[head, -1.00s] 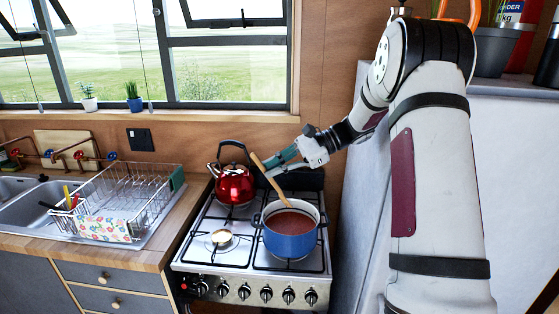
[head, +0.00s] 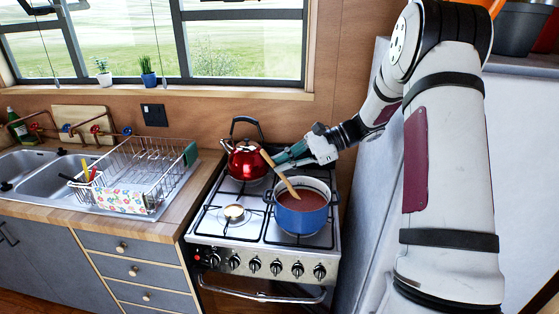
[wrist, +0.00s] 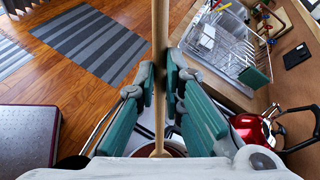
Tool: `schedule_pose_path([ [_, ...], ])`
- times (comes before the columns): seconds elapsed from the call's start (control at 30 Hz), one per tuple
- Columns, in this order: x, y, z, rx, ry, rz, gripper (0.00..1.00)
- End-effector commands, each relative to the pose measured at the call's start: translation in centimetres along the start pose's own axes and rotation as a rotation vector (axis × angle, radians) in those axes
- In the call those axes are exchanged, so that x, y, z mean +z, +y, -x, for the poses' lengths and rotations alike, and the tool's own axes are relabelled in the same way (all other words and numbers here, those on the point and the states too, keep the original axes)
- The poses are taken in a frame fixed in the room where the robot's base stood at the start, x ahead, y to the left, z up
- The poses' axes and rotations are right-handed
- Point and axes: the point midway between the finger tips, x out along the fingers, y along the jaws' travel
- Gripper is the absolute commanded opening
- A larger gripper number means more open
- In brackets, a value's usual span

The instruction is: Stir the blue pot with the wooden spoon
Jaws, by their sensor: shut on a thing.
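The blue pot (head: 301,221) stands on the front right part of the stove and holds a reddish-brown liquid. My gripper (head: 279,160) is above the pot, shut on the spoon's handle. In the wrist view the handle (wrist: 160,60) runs upright between the green finger pads of my gripper (wrist: 161,95). Only a sliver of the pot shows below the fingers there.
A red kettle (head: 246,160) stands on the back left burner, close to my gripper. The front left burner (head: 234,213) is bare. A dish rack (head: 133,178) stands on the counter left of the stove (head: 213,231). A grey cabinet side rises on the right.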

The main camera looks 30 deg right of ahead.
Motion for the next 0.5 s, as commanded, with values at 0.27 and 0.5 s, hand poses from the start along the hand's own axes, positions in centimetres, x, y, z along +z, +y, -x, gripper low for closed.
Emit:
schedule_pose_path([
  [0.27, -2.2, -0.1, -0.1, 0.0, -0.001, -0.002, 0.0],
  [0.5, -3.9, -0.1, 0.0, 0.0, 0.0, -0.001, 0.0],
])
